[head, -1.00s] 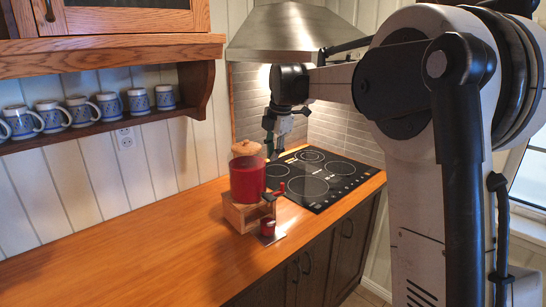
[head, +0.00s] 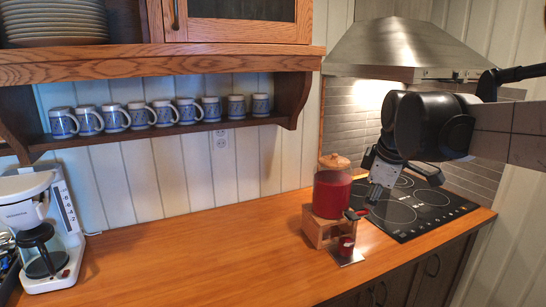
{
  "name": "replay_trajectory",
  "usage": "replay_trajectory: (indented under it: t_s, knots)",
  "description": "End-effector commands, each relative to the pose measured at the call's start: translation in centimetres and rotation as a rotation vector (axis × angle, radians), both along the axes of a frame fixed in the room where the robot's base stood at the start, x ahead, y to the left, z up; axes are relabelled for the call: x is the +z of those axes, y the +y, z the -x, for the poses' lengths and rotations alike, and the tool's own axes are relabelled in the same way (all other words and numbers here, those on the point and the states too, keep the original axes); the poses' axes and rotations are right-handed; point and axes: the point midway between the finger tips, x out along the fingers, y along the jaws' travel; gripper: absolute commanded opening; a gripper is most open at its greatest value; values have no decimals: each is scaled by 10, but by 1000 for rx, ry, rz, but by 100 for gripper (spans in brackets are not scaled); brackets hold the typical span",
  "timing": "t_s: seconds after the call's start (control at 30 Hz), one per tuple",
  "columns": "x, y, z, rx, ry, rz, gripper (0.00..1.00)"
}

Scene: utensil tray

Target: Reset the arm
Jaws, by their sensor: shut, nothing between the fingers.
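My arm reaches in from the right in the head view. My gripper (head: 376,193) hangs down at its end, over the left part of the black cooktop (head: 418,203), to the right of the red drink dispenser (head: 330,195). The fingers are shut with nothing held. They are small in the picture, and I see a gap between them and the dispenser's red container.
A coffee maker (head: 45,235) is at the far left. Several mugs (head: 163,112) line the shelf. A range hood (head: 400,50) hangs above. The middle counter (head: 200,260) is clear.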

Motion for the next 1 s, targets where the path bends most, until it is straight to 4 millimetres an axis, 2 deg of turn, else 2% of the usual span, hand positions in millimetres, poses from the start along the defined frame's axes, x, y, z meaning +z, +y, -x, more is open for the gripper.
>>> replay_trajectory:
  t_s: [0.03,0.27,0.6,0.8,1.0]
  knots:
    - [-6,3,17,-53,-12,-20,0]
    - [-33,13,83,-328,-71,-135,0]
    - [-95,22,172,-716,-156,-343,0]
    - [-128,25,206,-880,-190,-449,0]
    - [-141,26,217,-945,-200,-492,0]
